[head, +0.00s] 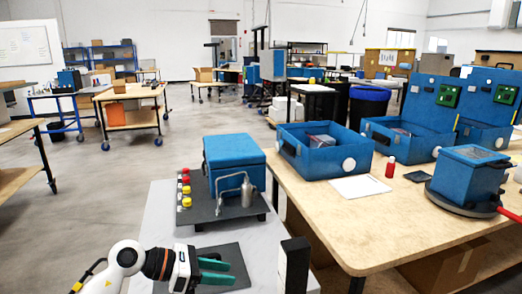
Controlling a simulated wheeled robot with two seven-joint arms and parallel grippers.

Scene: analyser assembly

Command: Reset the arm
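My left gripper (226,272) is at the bottom of the head view, at the end of my white arm with an orange ring. Its two teal fingers point right, with a gap between them, and nothing shows between them. It is over the grey bench (160,215), near a dark flat mat (232,256). Beyond it, a blue box unit (235,160) stands on a dark base plate, with a metal cylinder and bent tube (247,190) in front. My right gripper is not in view.
A black and white upright block (293,265) stands right of the gripper. The wooden table (400,225) holds open blue cases (325,163), a red bottle (390,167), a white sheet (359,187) and a blue box (468,175) on a round base. Open floor lies left.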

